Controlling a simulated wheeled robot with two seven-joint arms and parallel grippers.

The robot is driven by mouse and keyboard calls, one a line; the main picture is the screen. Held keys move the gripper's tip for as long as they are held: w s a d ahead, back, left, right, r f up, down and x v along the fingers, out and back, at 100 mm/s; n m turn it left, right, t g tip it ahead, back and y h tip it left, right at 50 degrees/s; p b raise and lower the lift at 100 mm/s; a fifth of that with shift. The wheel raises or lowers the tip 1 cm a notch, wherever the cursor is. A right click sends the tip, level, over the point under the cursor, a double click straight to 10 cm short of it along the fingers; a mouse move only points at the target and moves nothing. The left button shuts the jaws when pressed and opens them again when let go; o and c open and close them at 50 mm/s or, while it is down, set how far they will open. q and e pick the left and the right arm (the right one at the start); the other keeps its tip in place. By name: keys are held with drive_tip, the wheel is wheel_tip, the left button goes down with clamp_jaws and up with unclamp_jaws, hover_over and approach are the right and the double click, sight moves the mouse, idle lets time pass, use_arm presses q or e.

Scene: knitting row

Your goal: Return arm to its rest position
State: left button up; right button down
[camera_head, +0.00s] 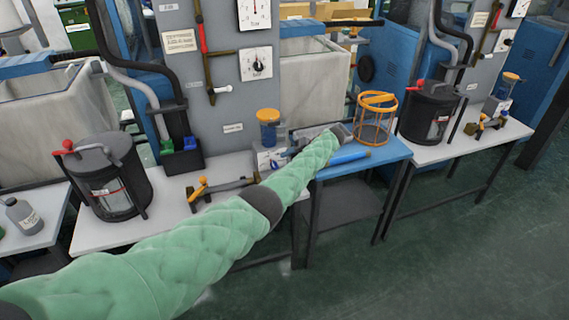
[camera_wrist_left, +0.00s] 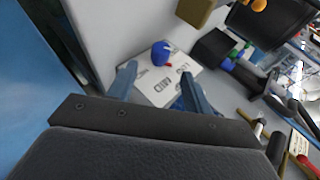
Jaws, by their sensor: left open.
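My left arm, in a green padded sleeve, reaches from the lower left across the grey bench to the blue table (camera_head: 393,150). My left gripper (camera_head: 288,150) is at the arm's far end, partly hidden by the sleeve. My right gripper is not in view.
An orange wire basket (camera_head: 374,120) stands on the blue table. Dark canisters stand at left (camera_head: 105,178) and right (camera_head: 430,112). The floor at lower right is clear.

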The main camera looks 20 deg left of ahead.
use_arm(q)
drive_tip(key=shift+d+r, duration=0.2)
drive_tip(key=shift+d, duration=0.2)
idle(0.3)
